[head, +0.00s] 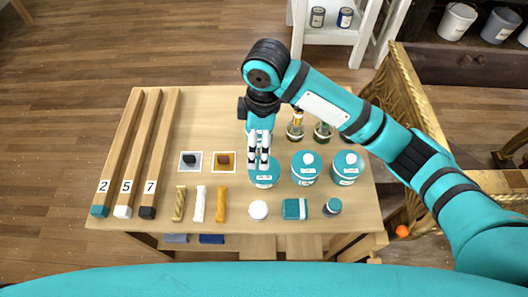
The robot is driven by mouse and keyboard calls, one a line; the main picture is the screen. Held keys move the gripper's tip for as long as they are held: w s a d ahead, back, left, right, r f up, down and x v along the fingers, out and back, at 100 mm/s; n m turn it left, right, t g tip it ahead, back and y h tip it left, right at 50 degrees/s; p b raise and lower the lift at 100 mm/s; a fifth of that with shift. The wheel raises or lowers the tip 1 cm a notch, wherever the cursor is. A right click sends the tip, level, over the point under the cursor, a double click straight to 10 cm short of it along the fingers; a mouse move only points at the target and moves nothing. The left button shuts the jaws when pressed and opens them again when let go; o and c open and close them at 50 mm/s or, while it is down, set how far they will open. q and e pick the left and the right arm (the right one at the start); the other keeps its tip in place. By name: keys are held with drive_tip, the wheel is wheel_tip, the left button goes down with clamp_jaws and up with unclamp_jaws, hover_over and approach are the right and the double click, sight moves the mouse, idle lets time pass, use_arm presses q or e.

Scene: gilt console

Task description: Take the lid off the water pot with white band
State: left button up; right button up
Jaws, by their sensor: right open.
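Three teal pots stand in a row on the right half of the table: a left pot (265,181), a middle pot (305,172) and a right pot (347,171). The middle and right pots have teal tops with a pale round knob, and pale labels show on their fronts. I cannot tell for certain which one is the water pot with the white band. My right gripper (258,164) points down over the left pot, open, with its fingers hiding much of that pot's top. I cannot tell whether they touch it. My left gripper is not in view.
The wooden table (225,105) also bears three long bars marked 2, 5 and 7 at the left, small square mats, and bottles (296,130) behind the pots. A white round item (258,210), a teal block (295,209) and a small jar (332,206) stand in front.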

drive_tip(key=shift+h, duration=0.4)
drive_tip(key=f, duration=0.3)
drive_tip(key=w+f, duration=0.1)
drive_tip(key=f, duration=0.2)
drive_tip(key=d+f, duration=0.1)
drive_tip(key=f, duration=0.2)
drive_tip(key=shift+w+f, duration=0.25)
drive_tip(key=shift+w, duration=0.05)
drive_tip(key=shift+f, duration=0.5)
drive_tip(key=shift+d+f, duration=0.1)
drive_tip(key=shift+f, duration=0.25)
drive_tip(key=f, duration=0.3)
drive_tip(key=shift+w+f, duration=0.2)
drive_tip(key=shift+f, duration=0.5)
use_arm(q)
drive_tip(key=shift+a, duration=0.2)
